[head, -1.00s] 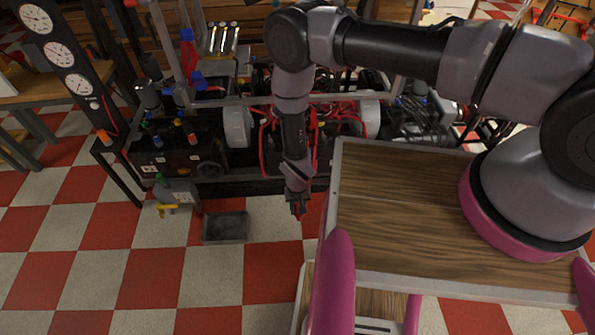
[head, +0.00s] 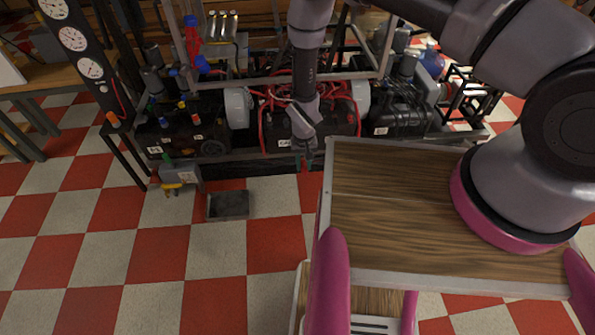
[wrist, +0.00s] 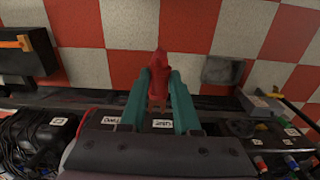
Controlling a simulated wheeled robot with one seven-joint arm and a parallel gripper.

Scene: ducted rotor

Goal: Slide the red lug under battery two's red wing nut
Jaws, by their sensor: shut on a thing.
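My gripper (wrist: 158,80) has two teal fingers shut on a red piece, which appears to be the red lug (wrist: 158,66). In the head view my gripper (head: 304,163) points down in front of the rig, just left of the wooden-topped surface. A black battery case (head: 285,141) with a white label and red cables stands right behind it. Another black case (head: 385,122) stands to its right. Which case is battery two cannot be told. The red wing nut is not clearly distinguishable. The lug seems apart from the cases.
A grey tray (head: 228,205) lies on the checkered floor, with a grey box (head: 181,177) left of it. A black unit with coloured caps (head: 185,135) stands at left. Metal frame bars (head: 270,80) cross above the cases. The front floor is clear.

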